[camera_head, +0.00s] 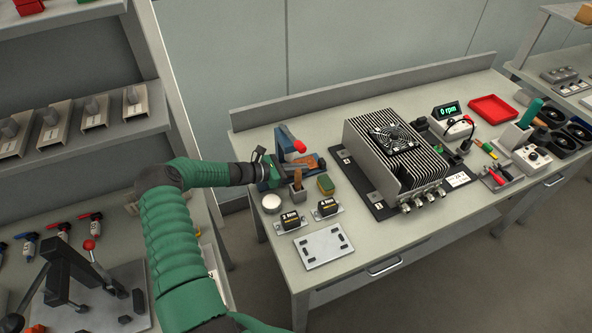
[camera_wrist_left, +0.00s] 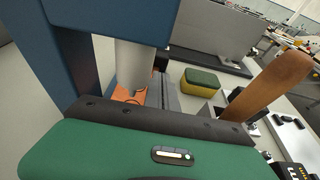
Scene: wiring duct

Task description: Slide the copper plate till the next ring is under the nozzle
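The copper plate (camera_head: 311,161) lies under the blue press-like stand (camera_head: 284,138) at the left end of the bench. In the left wrist view the plate (camera_wrist_left: 125,94) shows as an orange strip with a dark ring mark, partly hidden. The pale nozzle (camera_wrist_left: 134,64) comes down over the plate, close to the mark; exact alignment cannot be told. My left gripper (camera_head: 270,170) is at the near left side of the stand, close to the plate. Its fingertips are hidden, so its opening and any contact cannot be told. My right gripper is not in view.
A holder with a brown handle (camera_head: 297,177) and a green-yellow sponge (camera_head: 325,184) stand close to my left gripper. A round white tin (camera_head: 271,203) is in front. A large finned unit (camera_head: 395,155) fills the bench middle. A flat metal plate (camera_head: 323,246) lies at the front edge.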

